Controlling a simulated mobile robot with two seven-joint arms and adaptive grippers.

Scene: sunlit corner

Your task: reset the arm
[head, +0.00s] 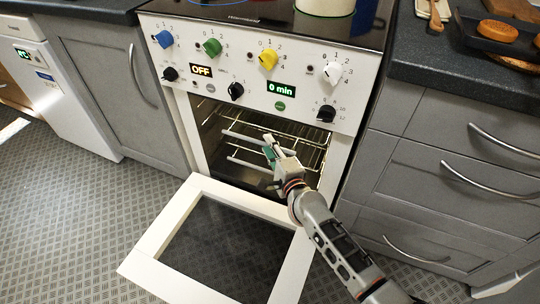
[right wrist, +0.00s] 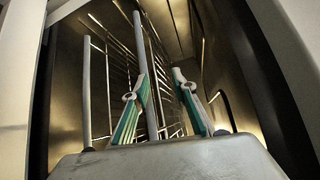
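My right gripper (head: 268,147) reaches into the open oven (head: 208,135), just inside its opening and in front of the wire rack (head: 312,150). In the right wrist view, the two green-and-grey fingers of my right gripper (right wrist: 161,80) stand apart with nothing clearly held between them. Pale bars (right wrist: 86,90) run close to the fingers; I cannot tell whether a finger touches one. The oven door (head: 165,225) is folded down below the forearm. My left gripper is in neither view.
The control panel (head: 215,89), with coloured knobs, is above the opening. A pot (head: 325,5) stands on the hob. Grey drawers (head: 455,165) with handles are at the right. A tray with round orange-brown items (head: 497,31) is on the right counter. Floor at the left is clear.

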